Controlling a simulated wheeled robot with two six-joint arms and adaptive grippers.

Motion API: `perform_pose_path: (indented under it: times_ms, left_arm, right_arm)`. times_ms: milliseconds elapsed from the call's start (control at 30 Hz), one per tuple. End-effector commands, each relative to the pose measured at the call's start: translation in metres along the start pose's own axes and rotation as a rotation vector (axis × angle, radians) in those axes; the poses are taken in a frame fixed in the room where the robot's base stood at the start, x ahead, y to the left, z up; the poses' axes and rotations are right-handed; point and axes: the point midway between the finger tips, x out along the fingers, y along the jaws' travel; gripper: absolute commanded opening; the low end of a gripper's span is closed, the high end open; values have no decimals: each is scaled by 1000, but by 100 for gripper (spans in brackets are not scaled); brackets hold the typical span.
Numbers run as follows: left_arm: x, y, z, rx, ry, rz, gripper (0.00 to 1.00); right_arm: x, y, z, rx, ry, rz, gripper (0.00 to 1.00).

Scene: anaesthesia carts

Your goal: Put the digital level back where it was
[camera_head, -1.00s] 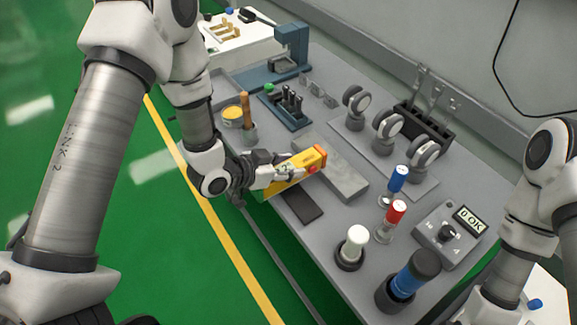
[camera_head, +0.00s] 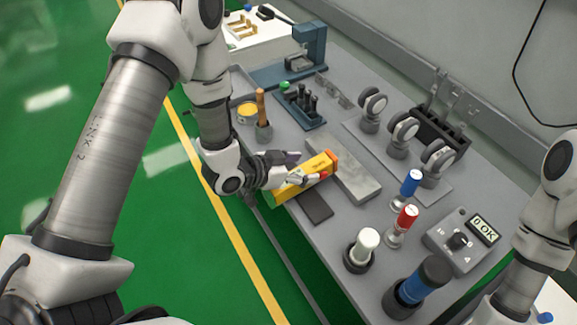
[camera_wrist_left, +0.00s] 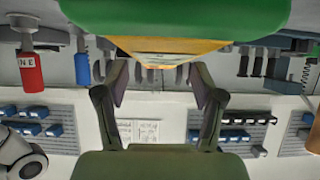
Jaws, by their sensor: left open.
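The digital level is the yellow box with an orange end (camera_head: 322,164). It lies at the near left edge of the bench, beside a grey slab (camera_head: 362,184) and a dark flat pad (camera_head: 315,207). In the left wrist view, the level's yellow and green body (camera_wrist_left: 175,20) fills the top, just beyond the two parted fingertips (camera_wrist_left: 161,84). Whether the fingers touch it I cannot tell. My right gripper is out of view; only part of the right arm shows.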

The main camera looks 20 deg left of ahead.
Motion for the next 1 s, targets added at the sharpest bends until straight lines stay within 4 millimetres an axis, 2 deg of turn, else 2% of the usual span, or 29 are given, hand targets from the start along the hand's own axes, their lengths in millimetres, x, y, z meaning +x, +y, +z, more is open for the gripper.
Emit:
perform_pose_path:
  times_ms: [400,500,633,800,867,900,967,1000]
  left_arm:
    - [-92,-1,-3,-9,5,-4,68]
    - [-109,-1,-5,-7,3,-4,68]
    - [-119,0,-4,-3,2,-1,68]
    - [-121,0,-1,-1,-2,1,68]
    - [-119,2,7,-17,-30,2,68]
    - [-116,4,19,-45,-73,1,68]
    - [-112,11,49,-115,-185,-6,68]
    - [-109,17,77,-179,-286,-19,68]
  right_arm:
    - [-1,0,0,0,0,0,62]
    - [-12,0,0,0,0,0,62]
    - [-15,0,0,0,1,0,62]
    - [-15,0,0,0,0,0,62]
    - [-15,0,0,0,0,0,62]
    - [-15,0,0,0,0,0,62]
    - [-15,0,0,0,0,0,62]
    - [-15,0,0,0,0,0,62]
